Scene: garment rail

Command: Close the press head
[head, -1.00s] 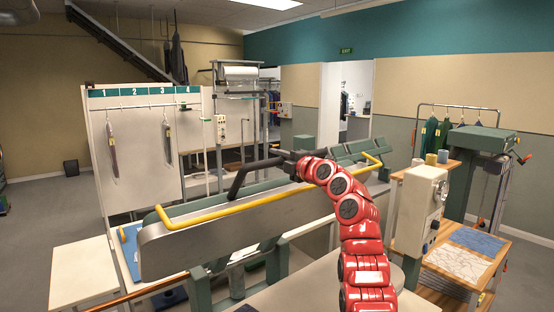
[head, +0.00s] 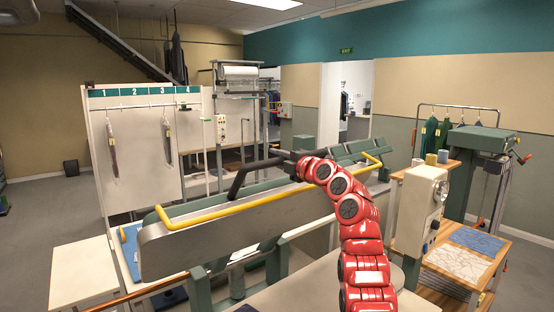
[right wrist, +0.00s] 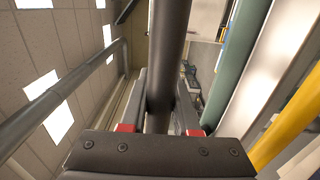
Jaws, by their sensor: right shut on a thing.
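The press head (head: 240,226) is a long grey metal body with a yellow rail (head: 215,212) along its front edge. It stands raised and tilted behind the pale padded board (head: 322,283). A black bar handle (head: 250,169) rises from its top. My right gripper (head: 297,157) is at the right end of this handle, with my red arm reaching over the board. In the right wrist view, the jaws (right wrist: 160,112) are shut around the dark bar (right wrist: 170,45). My left gripper is not in view.
A control box with a dial (head: 420,205) stands right of my arm. Beyond it is a wooden table (head: 455,285) with folded cloths. A white board with numbered hooks (head: 135,150) stands behind left. A low white table (head: 80,275) is at the left front.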

